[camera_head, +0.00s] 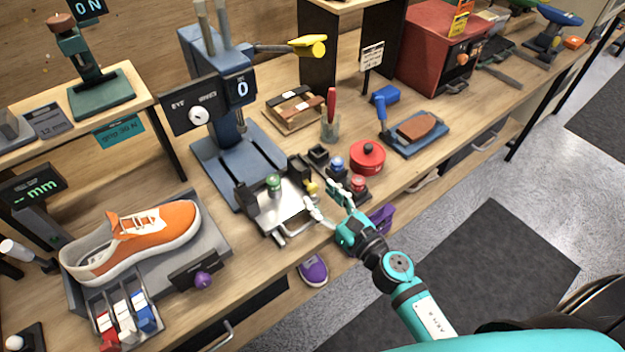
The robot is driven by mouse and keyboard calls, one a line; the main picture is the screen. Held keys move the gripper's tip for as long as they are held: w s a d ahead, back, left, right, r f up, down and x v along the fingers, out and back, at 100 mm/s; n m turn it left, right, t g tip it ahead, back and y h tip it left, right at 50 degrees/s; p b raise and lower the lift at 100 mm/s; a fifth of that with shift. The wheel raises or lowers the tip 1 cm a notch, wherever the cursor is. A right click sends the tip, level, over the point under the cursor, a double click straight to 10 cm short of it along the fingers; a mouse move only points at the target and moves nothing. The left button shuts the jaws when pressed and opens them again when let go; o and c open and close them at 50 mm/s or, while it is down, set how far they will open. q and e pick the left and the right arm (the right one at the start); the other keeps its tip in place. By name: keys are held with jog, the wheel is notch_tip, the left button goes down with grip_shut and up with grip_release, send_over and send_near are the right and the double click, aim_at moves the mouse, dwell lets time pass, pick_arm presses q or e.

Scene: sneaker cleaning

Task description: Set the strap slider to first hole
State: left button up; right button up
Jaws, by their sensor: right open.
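No part is clearly readable as the strap slider or its first hole. A blue press (232,150) stands mid-bench, with a black panel (195,108) bearing a white knob (199,117) and partly legible lettering. In front of it lies a metal plate fixture (291,208) with a green knob (273,182) and a small yellow part (311,187). My right gripper (326,198) is open at the fixture's right side, its white fingers spread beside the yellow part. Whether a finger touches anything is unclear. My left gripper is out of view.
Coloured buttons (358,183) and a red round container (367,157) stand close behind my right gripper. A purple object (381,217) sits by the bench edge beside it. An orange sneaker (140,240) rests on a grey stand at left. A brush block (416,126) lies farther right.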

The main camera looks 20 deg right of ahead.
aim_at(315, 190)
jog(key=shift+p+x, duration=0.3)
jog(key=shift+x, duration=1.7)
grip_shut()
